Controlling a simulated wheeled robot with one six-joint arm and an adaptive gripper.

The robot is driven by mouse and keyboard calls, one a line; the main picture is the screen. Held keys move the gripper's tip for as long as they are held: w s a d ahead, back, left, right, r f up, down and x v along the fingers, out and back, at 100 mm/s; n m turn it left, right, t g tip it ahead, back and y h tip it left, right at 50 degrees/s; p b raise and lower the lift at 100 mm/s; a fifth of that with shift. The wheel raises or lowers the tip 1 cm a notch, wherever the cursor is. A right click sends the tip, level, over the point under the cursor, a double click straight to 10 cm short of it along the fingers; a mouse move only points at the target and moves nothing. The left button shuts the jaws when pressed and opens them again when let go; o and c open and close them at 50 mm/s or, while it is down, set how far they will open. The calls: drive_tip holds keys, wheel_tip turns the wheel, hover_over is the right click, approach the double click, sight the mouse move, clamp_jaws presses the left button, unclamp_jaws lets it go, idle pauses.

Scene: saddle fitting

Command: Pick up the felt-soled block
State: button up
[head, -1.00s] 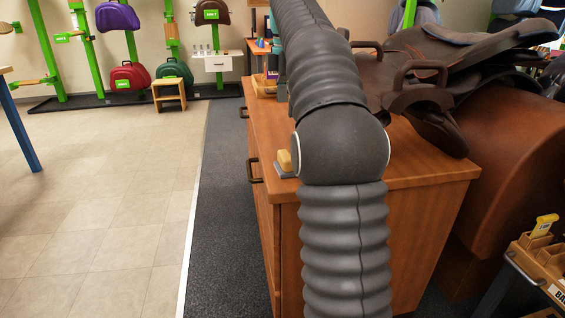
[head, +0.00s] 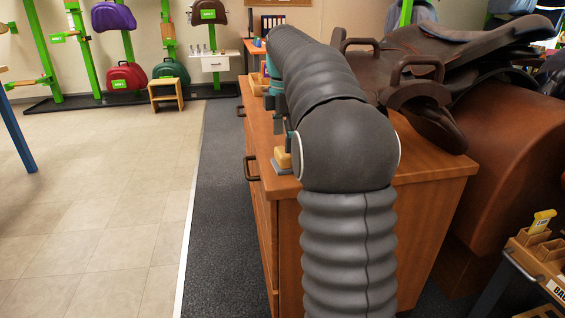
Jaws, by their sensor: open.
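The felt-soled block (head: 283,159) is a small tan block on a grey sole. It sits on the near left part of the wooden cabinet top (head: 262,122), its right side hidden by my arm. My gripper (head: 291,142) shows only as a narrow dark and teal strip beside my arm's elbow, just above or behind the block. It is open, but its fingertips are mostly hidden. I cannot tell whether they touch the block.
A brown saddle (head: 430,95) lies at the right of the cabinet top, on a brown rounded stand (head: 515,150). A wooden box (head: 257,84) stands at the cabinet's far end. Brown handles stick out on the cabinet's left side. The tiled floor at left is clear.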

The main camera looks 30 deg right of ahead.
sight(283, 151)
wheel_tip(283, 151, down, 4)
drive_tip(key=shift+a, duration=0.15)
drive_tip(key=c, duration=1.2)
drive_tip(key=shift+r, duration=0.15)
drive_tip(key=shift+w+r, duration=0.1)
drive_tip(key=shift+r, duration=0.5)
wheel_tip(283, 151, up, 3)
drive_tip(key=shift+p, duration=0.3)
drive_tip(key=s+d+r, duration=0.6)
drive_tip(key=s+d, duration=0.1)
drive_tip(key=s, duration=0.2)
drive_tip(key=shift+d+r, duration=0.35)
drive_tip(key=o, duration=0.5)
drive_tip(key=shift+w, duration=0.1)
drive_tip(key=c, duration=0.4)
